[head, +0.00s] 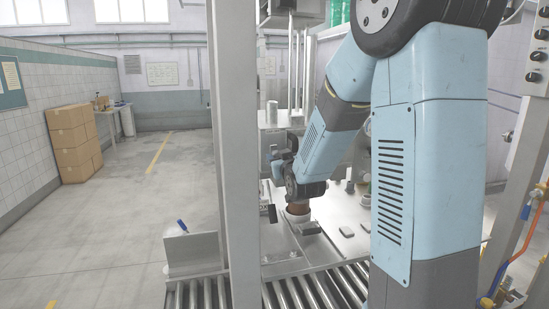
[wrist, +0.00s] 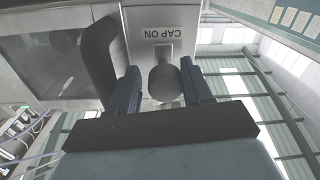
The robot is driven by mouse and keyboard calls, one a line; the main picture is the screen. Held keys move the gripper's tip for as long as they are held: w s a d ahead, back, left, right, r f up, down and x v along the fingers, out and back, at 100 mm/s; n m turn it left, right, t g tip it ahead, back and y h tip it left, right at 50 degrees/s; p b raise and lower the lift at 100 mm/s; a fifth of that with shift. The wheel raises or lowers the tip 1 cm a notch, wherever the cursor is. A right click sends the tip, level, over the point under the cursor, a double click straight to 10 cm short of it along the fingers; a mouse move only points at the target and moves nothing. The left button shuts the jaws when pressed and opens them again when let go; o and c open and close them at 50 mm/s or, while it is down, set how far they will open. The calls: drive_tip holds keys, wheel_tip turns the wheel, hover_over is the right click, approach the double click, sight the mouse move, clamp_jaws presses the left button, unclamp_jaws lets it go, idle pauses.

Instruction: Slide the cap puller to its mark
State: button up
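I take the knob for the cap puller's handle. My gripper (wrist: 161,66) has its two blue-grey fingers apart, one on each side of the knob. A gap shows on the left; the right finger is very near the knob, and I cannot tell if it touches. No separate position mark is clear. In the head view, the arm's end is small beside the machine, and the puller cannot be made out.
A metal post (head: 233,150) stands close in front, left of my arm. A roller conveyor (head: 315,292) runs along the bottom. A steel worktop (head: 345,220) bears several small caps or fittings. Stacked cartons (head: 75,143) stand far left, with open floor between. A dark panel (wrist: 55,60) is left of the plate.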

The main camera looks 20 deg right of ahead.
drive_tip(key=shift+w, duration=0.1)
drive_tip(key=shift+a, duration=0.2)
drive_tip(key=shift+c, duration=1.2)
clamp_jaws()
